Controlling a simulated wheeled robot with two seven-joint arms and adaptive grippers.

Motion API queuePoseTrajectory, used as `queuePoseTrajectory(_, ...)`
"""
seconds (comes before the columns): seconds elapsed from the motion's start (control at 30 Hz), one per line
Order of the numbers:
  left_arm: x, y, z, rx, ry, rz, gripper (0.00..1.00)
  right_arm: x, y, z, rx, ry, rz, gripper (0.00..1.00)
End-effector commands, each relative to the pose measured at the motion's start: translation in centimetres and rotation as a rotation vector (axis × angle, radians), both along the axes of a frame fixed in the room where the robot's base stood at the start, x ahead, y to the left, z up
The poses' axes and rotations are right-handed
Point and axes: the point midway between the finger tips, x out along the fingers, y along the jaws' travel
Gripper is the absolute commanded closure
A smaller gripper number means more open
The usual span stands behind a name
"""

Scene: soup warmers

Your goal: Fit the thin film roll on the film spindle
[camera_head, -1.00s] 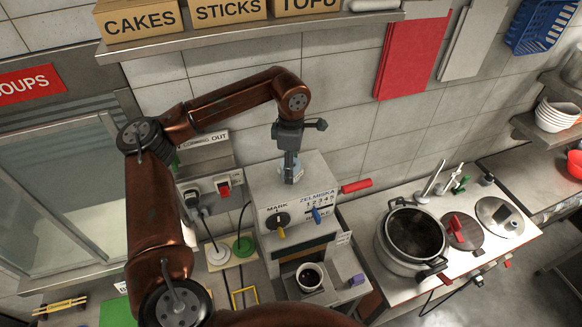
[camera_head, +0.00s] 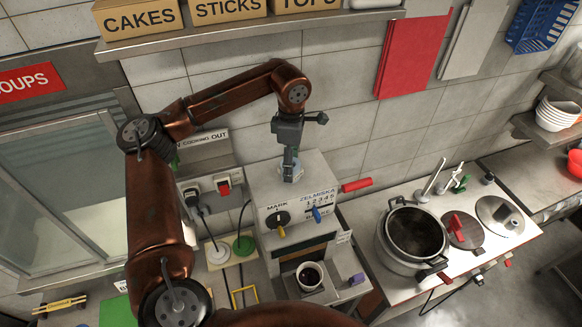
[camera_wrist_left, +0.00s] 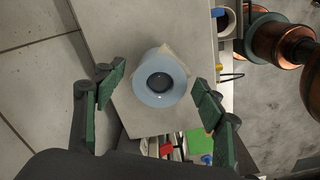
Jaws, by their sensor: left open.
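A light-blue, round roll-like piece (camera_wrist_left: 160,76) with a dark round centre sits on the grey top of the machine marked ZELMISKA; a pale translucent sheet shows at its edge. I take it for the film roll, but cannot tell whether a spindle is inside the dark centre. In the head view only a bit of it (camera_head: 297,172) shows, below my left gripper (camera_head: 289,163). In the left wrist view, my left gripper's green-padded fingers (camera_wrist_left: 160,92) are open, one on each side of the roll, with gaps to it. My right gripper is not in view.
The machine (camera_head: 266,192) has a red handle (camera_head: 356,186) on its right and a dark cup (camera_head: 310,276) below. A large pot (camera_head: 414,236) stands right. A box shelf (camera_head: 225,38) hangs above.

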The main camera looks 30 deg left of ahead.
Motion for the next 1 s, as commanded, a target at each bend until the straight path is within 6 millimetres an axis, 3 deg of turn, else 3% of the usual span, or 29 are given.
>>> queuePoseTrajectory(0.3,0.1,-0.1,6.7,-0.003,-0.004,-0.001,0.36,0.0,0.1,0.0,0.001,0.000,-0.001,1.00)
queuePoseTrajectory(0.5,0.1,0.0,9.3,-0.001,-0.003,0.000,0.36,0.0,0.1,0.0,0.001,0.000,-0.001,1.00)
queuePoseTrajectory(1.0,0.0,0.0,9.9,-0.001,0.000,0.000,0.36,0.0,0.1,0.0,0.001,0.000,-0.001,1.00)
